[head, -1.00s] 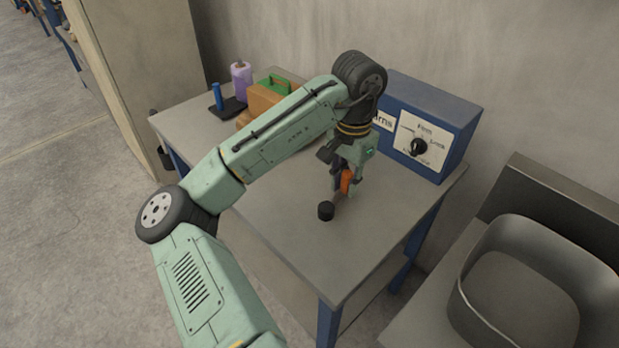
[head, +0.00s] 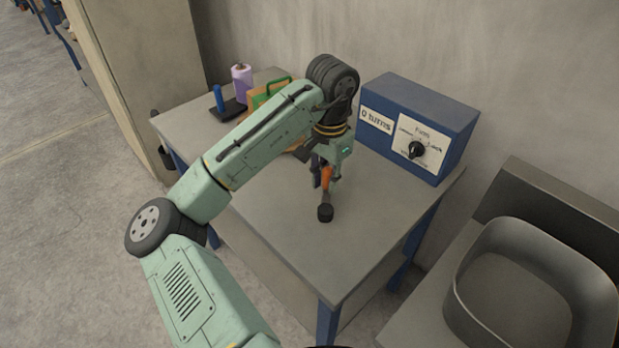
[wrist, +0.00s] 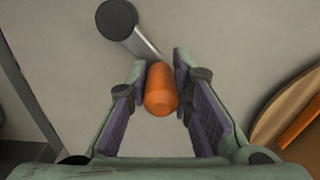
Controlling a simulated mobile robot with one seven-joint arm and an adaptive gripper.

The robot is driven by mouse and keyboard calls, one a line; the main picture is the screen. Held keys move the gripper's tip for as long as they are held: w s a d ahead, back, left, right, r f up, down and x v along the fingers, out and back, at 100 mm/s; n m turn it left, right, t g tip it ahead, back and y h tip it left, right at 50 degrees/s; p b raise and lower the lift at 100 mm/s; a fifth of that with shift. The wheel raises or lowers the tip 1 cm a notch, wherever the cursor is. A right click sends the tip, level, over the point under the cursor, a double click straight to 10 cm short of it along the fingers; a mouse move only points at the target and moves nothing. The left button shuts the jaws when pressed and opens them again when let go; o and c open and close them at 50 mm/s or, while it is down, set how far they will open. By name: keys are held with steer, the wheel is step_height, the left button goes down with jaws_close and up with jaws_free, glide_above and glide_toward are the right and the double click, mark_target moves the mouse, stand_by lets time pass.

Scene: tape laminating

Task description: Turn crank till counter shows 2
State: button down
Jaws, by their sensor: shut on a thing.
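The crank's orange handle (wrist: 161,90) stands between the two fingers of my gripper (wrist: 160,95) in the wrist view. My gripper (head: 324,177) is shut on this handle, which also shows in the head view (head: 327,174). A grey crank arm (wrist: 146,42) runs from the handle to a black round hub (wrist: 117,19) on the table. The hub (head: 325,213) lies nearer the front than the handle in the head view. The counter label (head: 376,119) on the blue box (head: 420,105) reads "0 turns".
A dial (head: 417,150) sits on the box's white panel. A purple spool (head: 242,78), a blue post on a dark base (head: 220,100) and an orange and green item (head: 268,92) stand at the back left. A grey bin (head: 530,290) is at right. The table front is clear.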

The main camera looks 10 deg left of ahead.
mark_target(296, 212)
steer(key=shift+s+a, duration=0.15)
steer(key=shift+a, duration=0.35)
steer(key=shift+s+a, duration=0.15)
steer(key=shift+a, duration=0.35)
steer(key=shift+p, duration=0.3)
steer(key=shift+s+a+p, duration=0.35)
steer(key=shift+s+a, duration=0.15)
steer(key=shift+a, duration=0.15)
steer(key=shift+s+a+p, duration=0.3)
steer(key=shift+s+a, duration=0.15)
steer(key=shift+a, duration=0.2)
steer(key=shift+s+a+p, duration=0.35)
steer(key=shift+s+p, duration=0.05)
steer(key=shift+s, duration=0.3)
steer(key=shift+s+a+p, duration=0.3)
steer(key=shift+s+p, duration=0.05)
steer(key=shift+s, duration=0.35)
